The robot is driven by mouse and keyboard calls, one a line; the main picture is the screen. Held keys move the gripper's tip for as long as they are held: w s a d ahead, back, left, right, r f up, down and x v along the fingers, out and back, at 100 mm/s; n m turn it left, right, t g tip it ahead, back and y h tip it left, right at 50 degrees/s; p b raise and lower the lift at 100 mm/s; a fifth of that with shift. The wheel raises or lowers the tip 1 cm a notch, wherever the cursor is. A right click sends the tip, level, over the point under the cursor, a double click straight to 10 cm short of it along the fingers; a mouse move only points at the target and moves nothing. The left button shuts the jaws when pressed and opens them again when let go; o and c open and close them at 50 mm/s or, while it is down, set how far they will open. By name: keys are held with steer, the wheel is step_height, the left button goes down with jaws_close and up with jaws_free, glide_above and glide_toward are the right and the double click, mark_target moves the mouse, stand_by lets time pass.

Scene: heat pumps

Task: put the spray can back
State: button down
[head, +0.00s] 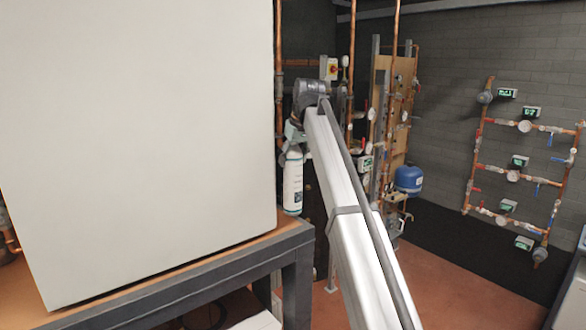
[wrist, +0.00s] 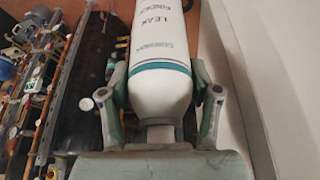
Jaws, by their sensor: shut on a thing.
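The spray can (head: 293,182) is white with a teal band and hangs upright in the head view, just right of the big white cabinet. In the wrist view the spray can (wrist: 160,65) shows the words "LEAK FINDER" and fills the middle. My gripper (wrist: 158,92) is shut on it, with one finger on each side of its body. In the head view my gripper (head: 291,140) is small and partly hidden by my arm. The can's far end is cut off in the wrist view.
A white cabinet (head: 140,140) stands on a bench with a wooden top and dark frame (head: 200,262), close left of the can. Copper pipework with valves and a blue tank (head: 408,179) is behind. More pipes and gauges (head: 513,175) are on the right wall.

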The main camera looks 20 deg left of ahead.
mark_target(293, 167)
step_height(293, 167, down, 3)
steer(key=shift+f+p, duration=0.1)
steer(key=shift+p, duration=0.55)
steer(key=shift+f, duration=0.4)
steer(key=shift+c, duration=1.2)
jaws_free()
steer(key=shift+f, duration=0.15)
steer(key=b+v, duration=0.4)
steer(key=v, duration=0.8)
